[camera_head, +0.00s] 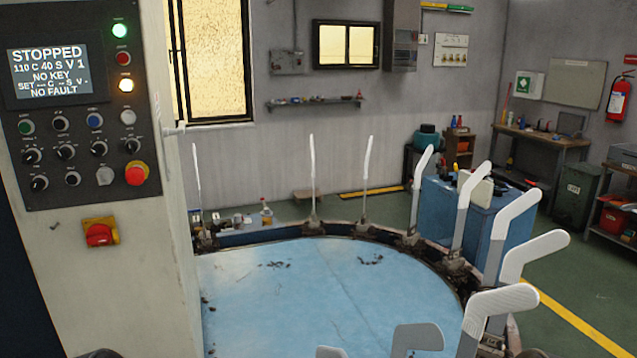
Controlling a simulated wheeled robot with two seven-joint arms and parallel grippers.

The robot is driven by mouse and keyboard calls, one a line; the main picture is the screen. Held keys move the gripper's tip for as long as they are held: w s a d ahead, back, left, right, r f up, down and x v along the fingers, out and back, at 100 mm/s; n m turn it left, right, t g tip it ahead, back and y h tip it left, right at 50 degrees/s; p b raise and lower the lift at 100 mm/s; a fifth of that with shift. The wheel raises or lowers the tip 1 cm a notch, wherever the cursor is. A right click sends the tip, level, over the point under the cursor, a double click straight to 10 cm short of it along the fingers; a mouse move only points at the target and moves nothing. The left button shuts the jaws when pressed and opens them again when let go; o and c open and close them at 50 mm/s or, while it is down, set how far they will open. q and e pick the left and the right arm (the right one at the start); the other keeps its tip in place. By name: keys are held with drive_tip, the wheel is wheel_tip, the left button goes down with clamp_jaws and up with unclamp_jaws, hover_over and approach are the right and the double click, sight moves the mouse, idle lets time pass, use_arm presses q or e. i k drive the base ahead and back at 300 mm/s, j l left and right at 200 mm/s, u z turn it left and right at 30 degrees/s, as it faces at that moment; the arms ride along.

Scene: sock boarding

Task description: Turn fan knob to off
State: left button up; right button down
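The control panel (84,90) is on the cream machine cabinet at the left. Its lower part carries several black knobs, including one at the left (33,156), one beside it (66,151), another further right (99,148) and one at the row's right end (132,145). Two more black knobs sit lower, at the left (39,183) and centre (72,178). Their labels are too small to read, so I cannot tell which is the fan knob or its setting. The display (48,71) reads STOPPED, 110 C 40 S V 1, NO KEY, NO FAULT.
A red emergency button (136,173) and a silver key switch (104,176) sit near the knobs. A red rotary switch (100,234) is below the panel. A round blue table (330,290) ringed with upright sock boards (512,215) fills the front. Space before the panel looks clear.

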sight(38, 184)
drive_tip(key=u, duration=1.35)
